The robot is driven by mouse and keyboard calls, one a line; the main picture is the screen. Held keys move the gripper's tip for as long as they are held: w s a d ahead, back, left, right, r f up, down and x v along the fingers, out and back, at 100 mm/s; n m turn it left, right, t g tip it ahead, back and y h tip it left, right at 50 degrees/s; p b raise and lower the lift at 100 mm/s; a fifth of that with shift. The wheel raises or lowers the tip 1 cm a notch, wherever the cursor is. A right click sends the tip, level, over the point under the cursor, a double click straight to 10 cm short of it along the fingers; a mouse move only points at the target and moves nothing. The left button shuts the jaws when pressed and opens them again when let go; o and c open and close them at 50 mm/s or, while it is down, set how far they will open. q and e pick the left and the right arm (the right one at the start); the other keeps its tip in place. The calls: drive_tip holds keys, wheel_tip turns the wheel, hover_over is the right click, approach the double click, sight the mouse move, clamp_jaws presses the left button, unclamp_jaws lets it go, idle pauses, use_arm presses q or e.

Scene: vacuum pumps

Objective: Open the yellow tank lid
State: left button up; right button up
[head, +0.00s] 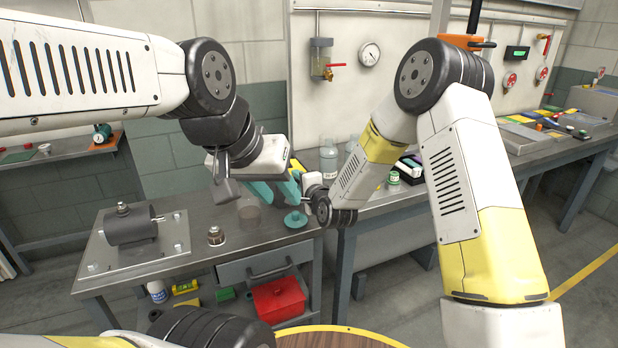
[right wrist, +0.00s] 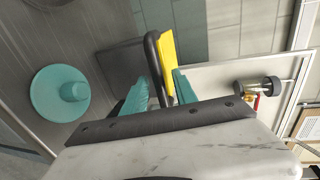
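In the right wrist view, a dark grey box-like tank (right wrist: 115,75) stands past my fingers. A yellow lid edge (right wrist: 168,62) and a black bar handle (right wrist: 153,62) show beside it. How far the lid is raised, I cannot tell. My right gripper (right wrist: 163,78) has its teal fingers apart, with handle and yellow part between or just beyond them; contact is unclear. In the head view my left gripper (head: 276,195) hangs over the bench, teal fingers partly overlapping the right hand; its opening is unclear.
A teal disc with a knob (head: 295,219) lies on the bench (head: 190,275) near its right edge; it also shows in the right wrist view (right wrist: 62,92). A small brown jar (head: 216,236) and a pump on a plate (head: 130,226) stand left. A red box (head: 278,300) is below.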

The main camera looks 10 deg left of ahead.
drive_tip(key=shift+w+a+f, duration=0.1)
drive_tip(key=shift+w+a, duration=0.05)
drive_tip(key=shift+w, duration=0.05)
clamp_jaws()
idle(1.4)
